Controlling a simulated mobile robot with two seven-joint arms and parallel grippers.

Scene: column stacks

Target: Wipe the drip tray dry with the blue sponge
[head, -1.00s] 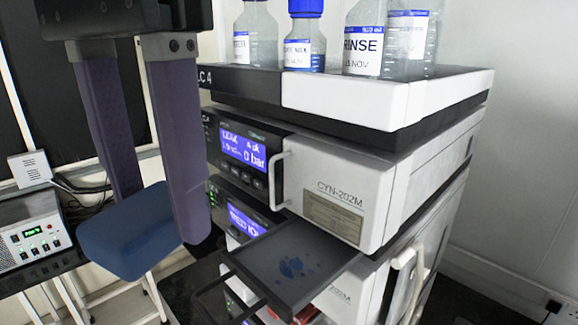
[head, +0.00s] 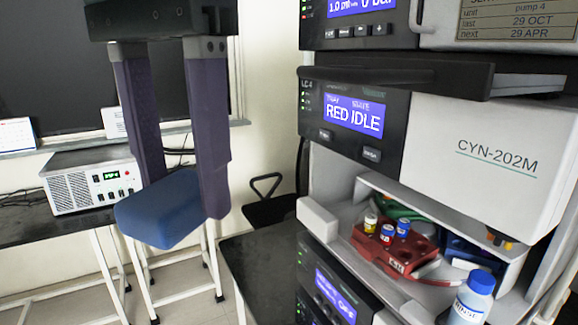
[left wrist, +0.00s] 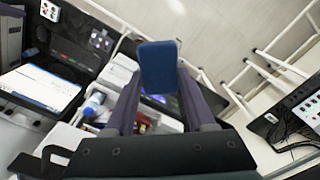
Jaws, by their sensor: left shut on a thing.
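The blue sponge (head: 160,213) is held between the tips of my left gripper (head: 184,200), in mid-air left of the instrument stack. It also shows in the left wrist view (left wrist: 158,66). The drip tray (head: 400,73) juts from the front of the stack, between the top module and the "RED IDLE" module. It is seen almost edge-on from the side, so its inner floor and any liquid in it are hidden. The sponge is well apart from the tray, to its left and lower in the head view. My right gripper is in neither current view.
Below the "RED IDLE" module (head: 355,117), an open bay holds a red rack (head: 385,250) with small vials. A blue-capped bottle (head: 472,298) stands at its front right. A bench with a grey control box (head: 92,180) is at left.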

